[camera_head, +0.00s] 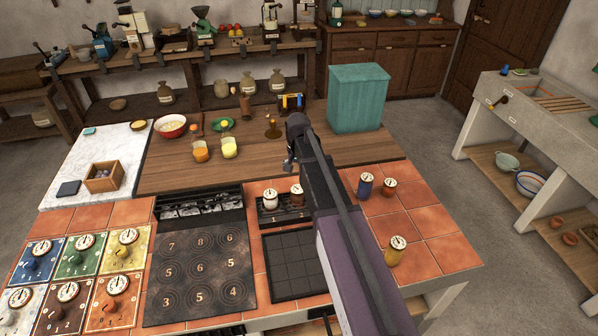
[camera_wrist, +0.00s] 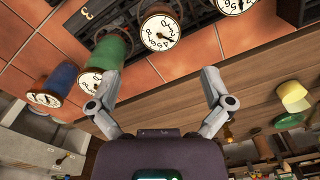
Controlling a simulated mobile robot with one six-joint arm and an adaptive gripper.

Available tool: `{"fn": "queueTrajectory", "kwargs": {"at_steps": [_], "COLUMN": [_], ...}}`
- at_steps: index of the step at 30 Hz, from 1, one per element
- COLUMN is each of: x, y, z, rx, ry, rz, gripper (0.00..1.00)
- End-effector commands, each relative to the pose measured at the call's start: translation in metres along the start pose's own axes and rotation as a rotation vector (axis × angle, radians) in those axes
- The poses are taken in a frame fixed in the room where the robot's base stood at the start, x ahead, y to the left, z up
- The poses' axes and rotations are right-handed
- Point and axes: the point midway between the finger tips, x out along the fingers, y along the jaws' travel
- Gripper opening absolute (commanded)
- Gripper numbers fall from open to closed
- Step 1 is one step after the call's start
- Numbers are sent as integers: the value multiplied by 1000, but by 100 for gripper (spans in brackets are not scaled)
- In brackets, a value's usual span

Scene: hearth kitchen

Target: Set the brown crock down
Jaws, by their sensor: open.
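A brown crock (camera_head: 297,201) with a white dial lid stands upright beside a white crock (camera_head: 270,202) at the black numbered rack (camera_head: 268,219) on the tiled counter. In the wrist view the dial of what seems to be the brown crock (camera_wrist: 160,32) lies ahead of my gripper (camera_wrist: 157,85), apart from the fingers. My gripper is open, with nothing between its fingers. It shows small in the head view (camera_head: 289,162), above the wooden board's near edge. A green crock (camera_wrist: 110,52) stands close to one fingertip; my arm hides it in the head view.
A blue crock (camera_head: 365,186), a reddish crock (camera_head: 389,187) and a yellow crock (camera_head: 396,252) stand on tiles at right. A black grid plate (camera_head: 292,262) and a numbered hob (camera_head: 200,265) lie in front. A teal box (camera_head: 357,98) stands behind. The right-hand tiles have free room.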

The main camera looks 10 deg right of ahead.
Motion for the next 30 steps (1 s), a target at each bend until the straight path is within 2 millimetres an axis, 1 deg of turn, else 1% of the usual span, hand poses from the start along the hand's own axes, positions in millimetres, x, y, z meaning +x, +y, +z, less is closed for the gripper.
{"fn": "queueTrajectory", "kwargs": {"at_steps": [1, 4, 24, 28, 30], "x": [-4, -5, -5, -5, -5], "y": [0, 0, 0, 4, 9], "z": [0, 0, 0, 7, 16], "rx": [0, 0, 0, -13, -30], "ry": [0, 0, 0, 0, 0], "rz": [0, 0, 0, 0, 1], "gripper": [100, 100, 100, 100, 100]}}
